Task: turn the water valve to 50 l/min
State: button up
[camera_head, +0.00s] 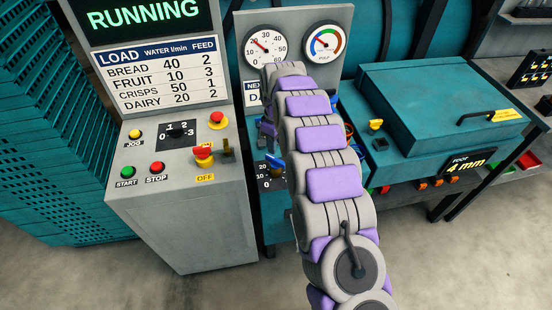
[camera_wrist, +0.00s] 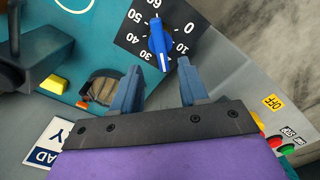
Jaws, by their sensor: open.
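The blue valve knob (camera_wrist: 158,45) sits on a black dial plate (camera_wrist: 124,38) with white numbers in the wrist view. In the head view the knob (camera_head: 275,162) is partly hidden by my arm. My gripper (camera_wrist: 160,72) is open. Its two fingers are on either side of the knob's near end, and I cannot tell whether they touch it. A round water gauge (camera_head: 265,46) has a red needle pointing up and left.
A load chart (camera_head: 160,75) lists BREAD 40, FRUIT 10, CRISPS 50, DAIRY 20. A grey console (camera_head: 175,200) with buttons and a yellow-red switch (camera_head: 204,153) stands left of my arm. A teal machine box (camera_head: 430,100) is at right. Clear floor lies in front.

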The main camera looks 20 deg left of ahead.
aim_at(275, 159)
jog(key=f, duration=0.4)
jog(key=f+b, duration=0.1)
jog(key=f, duration=0.1)
jog(key=shift+a+f, duration=0.2)
jog(key=shift+a, duration=0.1)
jog(key=shift+d+f, duration=0.25)
jog(key=shift+f, duration=0.55)
jog(key=shift+a, duration=0.1)
grip_shut()
